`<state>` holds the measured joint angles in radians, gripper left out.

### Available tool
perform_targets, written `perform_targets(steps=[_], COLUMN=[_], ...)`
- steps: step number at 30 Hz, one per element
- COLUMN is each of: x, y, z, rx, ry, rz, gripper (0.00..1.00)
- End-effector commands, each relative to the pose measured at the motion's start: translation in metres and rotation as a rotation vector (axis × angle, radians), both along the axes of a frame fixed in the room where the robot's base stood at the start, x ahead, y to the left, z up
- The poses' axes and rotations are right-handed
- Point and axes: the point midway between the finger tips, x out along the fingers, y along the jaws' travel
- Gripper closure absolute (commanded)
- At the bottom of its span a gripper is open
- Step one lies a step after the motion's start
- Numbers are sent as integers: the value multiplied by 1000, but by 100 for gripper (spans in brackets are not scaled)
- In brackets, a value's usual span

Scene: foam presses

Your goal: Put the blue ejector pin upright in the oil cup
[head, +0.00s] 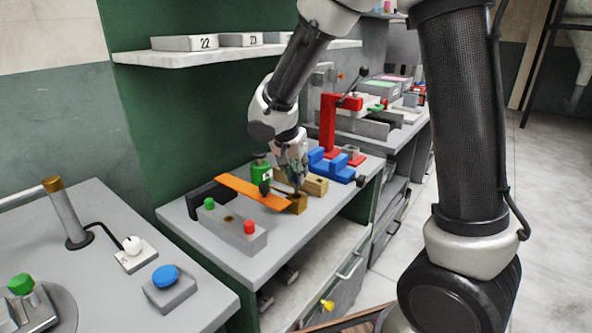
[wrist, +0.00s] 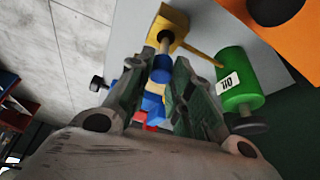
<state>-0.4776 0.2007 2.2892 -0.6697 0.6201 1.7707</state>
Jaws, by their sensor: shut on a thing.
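My gripper (head: 297,187) is low over the bench, pointing down. In the wrist view its fingers (wrist: 163,66) are closed around the blue ejector pin (wrist: 161,72). In the head view the cup (head: 297,205) stands directly under my gripper near the bench's front edge. The pin looks roughly upright over the cup. I cannot tell whether its end is inside. The pin is mostly hidden in the head view.
A green oil can (head: 260,170), also in the wrist view (wrist: 238,78), stands close behind. An orange strip (head: 245,190) lies left of the cup. A grey block (head: 225,232) holds green and red pins beside an empty hole. A blue vise (head: 330,165) stands right.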

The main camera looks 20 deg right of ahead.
Motion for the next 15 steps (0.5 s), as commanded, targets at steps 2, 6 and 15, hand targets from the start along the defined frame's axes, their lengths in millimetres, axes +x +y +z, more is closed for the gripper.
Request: perform_targets(steps=[2,6,15], x=[0,0,0], y=[0,0,0], z=[-2,-6,-14], rx=[-1,-2,-1], ry=[1,2,2], rz=[0,0,0], gripper=[100,100,100])
